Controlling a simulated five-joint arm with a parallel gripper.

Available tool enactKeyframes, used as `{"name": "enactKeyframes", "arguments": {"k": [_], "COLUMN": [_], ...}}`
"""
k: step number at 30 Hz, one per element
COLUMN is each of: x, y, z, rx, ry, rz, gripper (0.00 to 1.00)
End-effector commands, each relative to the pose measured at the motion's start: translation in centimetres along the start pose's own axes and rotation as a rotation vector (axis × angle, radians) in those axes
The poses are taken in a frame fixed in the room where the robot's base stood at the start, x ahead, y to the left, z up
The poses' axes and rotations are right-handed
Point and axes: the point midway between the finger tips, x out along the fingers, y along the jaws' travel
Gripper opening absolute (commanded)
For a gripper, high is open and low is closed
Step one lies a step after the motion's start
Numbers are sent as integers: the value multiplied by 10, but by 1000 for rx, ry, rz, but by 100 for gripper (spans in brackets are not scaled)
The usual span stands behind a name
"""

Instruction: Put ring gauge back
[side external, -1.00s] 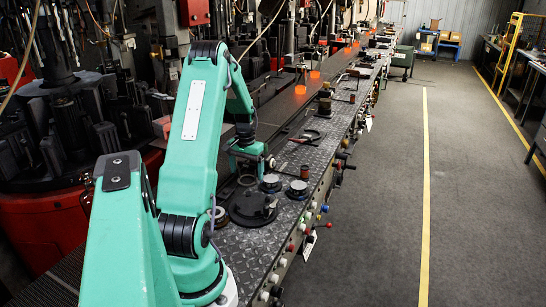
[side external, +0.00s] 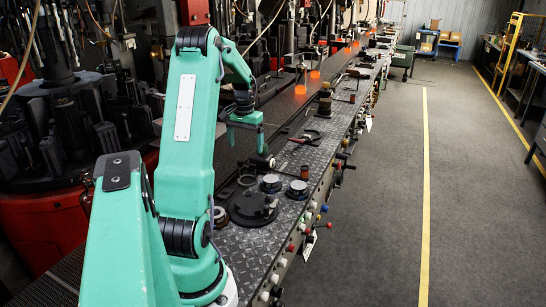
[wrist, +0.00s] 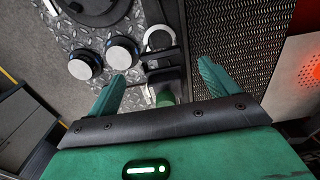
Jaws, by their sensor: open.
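A ring that looks like the ring gauge (side external: 247,180) lies flat on the chequered bench plate, left of two dark round discs. It also shows in the wrist view (wrist: 158,38), with its rim pale and its lower part behind a dark bracket-like piece. My gripper (side external: 245,147) hangs above the bench beyond the ring, fingers pointing down. In the wrist view my gripper (wrist: 160,85) is open, its green fingers wide apart. Between them, farther off, is a dark fixture (wrist: 163,75) with a green part. I see nothing held.
Another ring-shaped part (side external: 220,216) lies close to my arm. A red-handled tool (side external: 305,137) lies farther along. Knobs line the bench's right edge; the aisle is clear.

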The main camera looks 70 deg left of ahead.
Motion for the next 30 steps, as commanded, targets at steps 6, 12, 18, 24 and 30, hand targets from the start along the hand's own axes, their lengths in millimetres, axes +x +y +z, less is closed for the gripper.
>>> {"name": "enactKeyframes", "arguments": {"k": [6, 12, 18, 24, 30], "x": [-16, -17, -17, -17, -25], "y": [0, 0, 0, 0, 14], "z": [0, 0, 0, 0, 2], "rx": [0, 0, 0, 0, 22], "ry": [1, 0, 0, 0, 14], "rz": [0, 0, 0, 0, -3], "gripper": [86, 86, 86, 86, 86]}}
